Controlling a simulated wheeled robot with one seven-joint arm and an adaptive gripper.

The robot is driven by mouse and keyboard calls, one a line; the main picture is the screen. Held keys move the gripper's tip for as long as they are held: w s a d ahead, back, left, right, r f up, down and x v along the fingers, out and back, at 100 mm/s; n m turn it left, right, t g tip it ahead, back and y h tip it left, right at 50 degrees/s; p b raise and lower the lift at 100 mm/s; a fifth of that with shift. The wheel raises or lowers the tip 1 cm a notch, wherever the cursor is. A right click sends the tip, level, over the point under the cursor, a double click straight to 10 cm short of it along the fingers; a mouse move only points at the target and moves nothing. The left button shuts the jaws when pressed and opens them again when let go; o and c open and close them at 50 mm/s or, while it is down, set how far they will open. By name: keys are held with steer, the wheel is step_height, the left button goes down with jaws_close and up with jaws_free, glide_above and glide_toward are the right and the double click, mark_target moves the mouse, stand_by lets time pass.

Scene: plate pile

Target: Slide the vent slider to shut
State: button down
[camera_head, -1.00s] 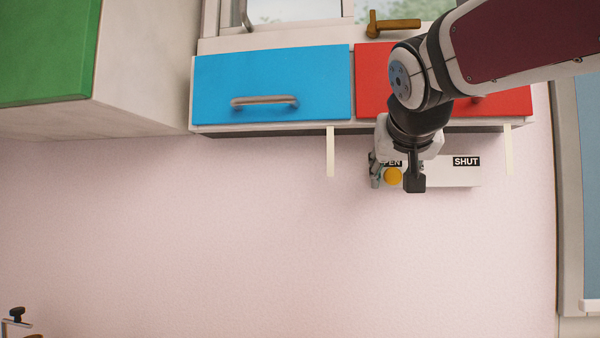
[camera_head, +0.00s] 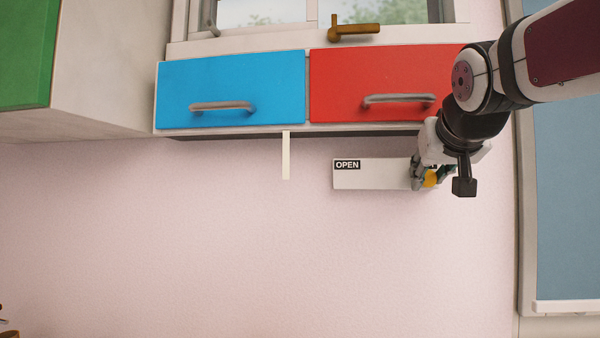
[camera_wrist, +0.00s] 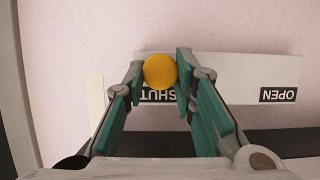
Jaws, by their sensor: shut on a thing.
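The vent (camera_head: 375,174) is a white plate on the pink wall, with an OPEN label at its left end in the head view. Its slider is a round yellow knob (camera_head: 430,179), now at the right end. In the wrist view the knob (camera_wrist: 160,71) sits beside the SHUT label, which is partly covered by a finger. My gripper (camera_head: 424,176) is closed around the knob. In the wrist view the fingertips (camera_wrist: 160,74) touch or nearly touch the knob from both sides. The head view hides the SHUT label behind my gripper.
Above the vent are a blue drawer (camera_head: 230,88) and a red drawer (camera_head: 375,80) with metal handles. A pale strip (camera_head: 286,155) hangs left of the vent. A blue panel (camera_head: 570,200) stands to the right. The wall below is clear.

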steer(key=shift+d, duration=0.2)
steer(key=c, duration=1.3)
jaws_free()
steer(key=shift+d, duration=0.15)
steer(key=shift+s, duration=0.1)
steer(key=shift+s+r, duration=0.15)
steer(key=v, duration=1.1)
steer(key=shift+s, duration=0.25)
